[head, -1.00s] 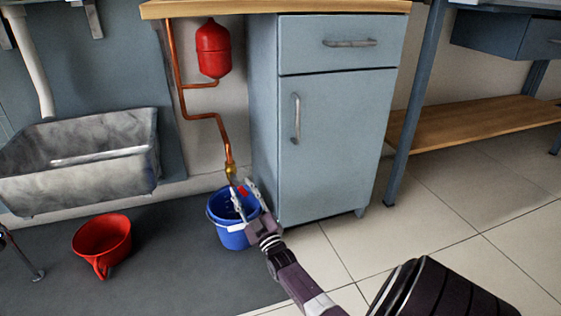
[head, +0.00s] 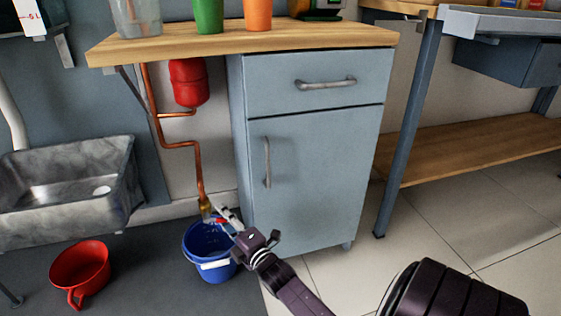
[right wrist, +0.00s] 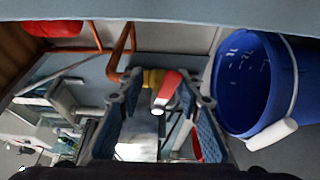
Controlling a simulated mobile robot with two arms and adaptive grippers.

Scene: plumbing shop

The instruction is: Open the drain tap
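The drain tap is a brass valve (head: 206,207) at the low end of a copper pipe, with a red lever (head: 221,221). In the right wrist view the brass body (right wrist: 152,79) and red lever (right wrist: 168,88) show between my right gripper's fingers. My right gripper (head: 229,222) is at the tap in the head view. It is open (right wrist: 163,97), with a visible gap on both sides of the lever; contact cannot be made out. A blue bucket (head: 207,263) with a white-gripped handle stands below the tap. My left gripper is not in view.
A grey cabinet (head: 310,190) stands close to the right of the tap, under a wooden worktop (head: 250,42). A red tank (head: 188,85) hangs on the pipe. The tiled floor at right is clear.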

